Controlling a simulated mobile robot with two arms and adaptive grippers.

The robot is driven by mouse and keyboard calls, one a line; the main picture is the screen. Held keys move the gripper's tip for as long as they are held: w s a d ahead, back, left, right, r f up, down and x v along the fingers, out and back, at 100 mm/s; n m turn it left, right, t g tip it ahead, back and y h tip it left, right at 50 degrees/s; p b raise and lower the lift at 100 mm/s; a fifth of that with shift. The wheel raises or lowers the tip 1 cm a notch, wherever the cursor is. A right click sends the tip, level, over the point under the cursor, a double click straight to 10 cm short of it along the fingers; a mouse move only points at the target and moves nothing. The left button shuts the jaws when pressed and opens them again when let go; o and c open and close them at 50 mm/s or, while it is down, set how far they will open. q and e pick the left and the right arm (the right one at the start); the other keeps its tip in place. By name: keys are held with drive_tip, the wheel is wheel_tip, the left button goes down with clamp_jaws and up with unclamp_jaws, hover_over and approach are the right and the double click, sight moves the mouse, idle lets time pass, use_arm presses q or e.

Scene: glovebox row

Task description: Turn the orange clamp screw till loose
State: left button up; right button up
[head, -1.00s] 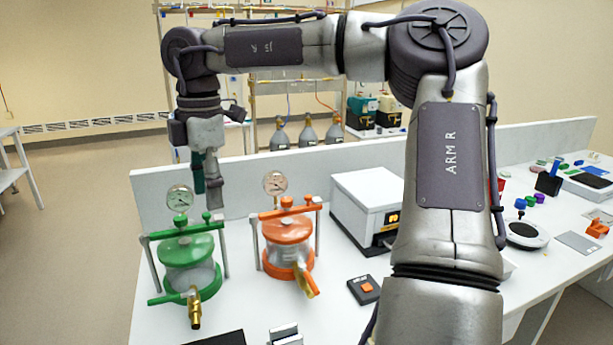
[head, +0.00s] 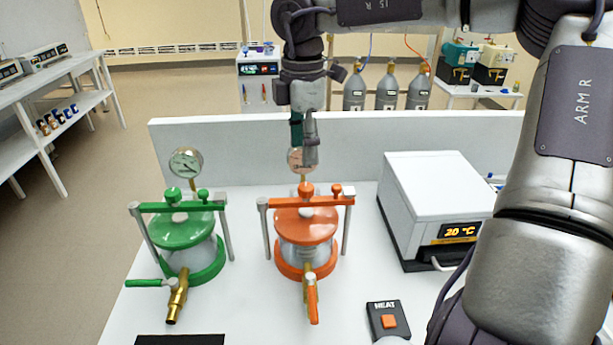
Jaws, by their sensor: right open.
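The orange clamp screw (head: 307,190) is a knob on the orange crossbar (head: 275,203), above the orange lid (head: 305,228) of a glass vessel. A second, smaller orange knob (head: 336,190) shows just right of it. My right gripper (head: 304,140) points down above the screw, open and empty. Its fingertips look a short gap above the knob, apart from it; the depth is hard to tell. The fingers partly hide the gauge (head: 296,160) behind the orange vessel. My left gripper is not in view.
A similar green vessel (head: 182,233) with a gauge (head: 186,162) stands to the left. A white heater box (head: 430,195) reading 20 °C stands to the right. A HEAT switch (head: 388,321) lies in front. A low white panel (head: 230,150) runs along the bench's back.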

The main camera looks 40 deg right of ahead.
sight(306, 185)
drive_tip(key=f, duration=0.4)
drive_tip(key=f+p, duration=0.1)
drive_tip(key=f, duration=0.1)
drive_tip(key=shift+d+f, duration=0.35)
drive_tip(key=shift+f, duration=0.7)
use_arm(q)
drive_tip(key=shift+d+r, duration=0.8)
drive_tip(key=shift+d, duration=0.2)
use_arm(e)
drive_tip(key=shift+f, duration=0.15)
clamp_jaws()
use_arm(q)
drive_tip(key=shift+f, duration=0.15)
